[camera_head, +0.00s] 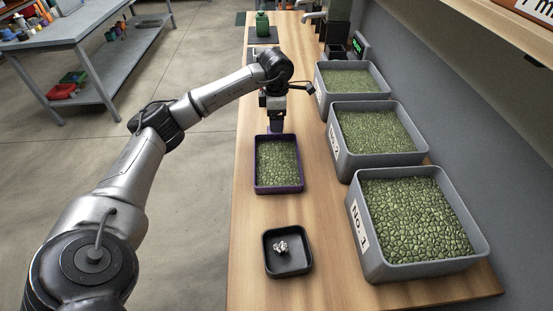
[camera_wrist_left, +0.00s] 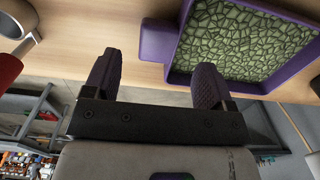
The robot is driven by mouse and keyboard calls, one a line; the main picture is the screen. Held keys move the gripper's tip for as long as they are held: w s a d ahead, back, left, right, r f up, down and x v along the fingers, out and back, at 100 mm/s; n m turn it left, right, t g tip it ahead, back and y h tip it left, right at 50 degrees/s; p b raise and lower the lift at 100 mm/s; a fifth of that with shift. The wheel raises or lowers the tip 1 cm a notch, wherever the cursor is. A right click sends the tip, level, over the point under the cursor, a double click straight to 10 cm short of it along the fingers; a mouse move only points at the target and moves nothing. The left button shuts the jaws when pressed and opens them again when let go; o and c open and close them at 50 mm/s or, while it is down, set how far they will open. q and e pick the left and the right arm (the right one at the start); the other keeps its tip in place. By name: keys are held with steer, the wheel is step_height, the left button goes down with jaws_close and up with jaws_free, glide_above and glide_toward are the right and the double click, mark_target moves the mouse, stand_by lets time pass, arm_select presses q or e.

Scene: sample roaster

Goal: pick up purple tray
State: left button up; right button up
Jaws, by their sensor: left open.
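The purple tray (camera_head: 301,178) is filled with green beans and lies on the wooden table in the middle of the head view. In the left wrist view its purple rim (camera_wrist_left: 186,42) and beans fill the upper right, and a flat purple tab sticks out from its side. My left gripper (camera_head: 276,129) is at the tray's far edge, pointing down. In the left wrist view the left gripper (camera_wrist_left: 157,62) is open, its two fingers apart and the tab showing between and beyond them. I cannot tell whether the fingers touch the tab. My right gripper is not in view.
Several grey bins of green beans stand along the right, the nearest (camera_head: 373,263) labelled No.1. A small black tray (camera_head: 269,262) with a pale object lies in front. A green container (camera_head: 262,24) stands at the back. The table's left edge is close to the purple tray.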

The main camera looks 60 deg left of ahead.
arm_select(q)
steer(key=shift+s+a+f+b, duration=0.15)
steer(key=shift+f+b, duration=1.05)
steer(key=shift+f, duration=1.05)
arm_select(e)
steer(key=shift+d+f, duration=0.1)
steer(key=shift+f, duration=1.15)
arm_select(q)
steer(key=shift+f, duration=0.5)
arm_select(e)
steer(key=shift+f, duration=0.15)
arm_select(q)
steer(key=shift+c, duration=1.4)
steer(key=c, duration=0.8)
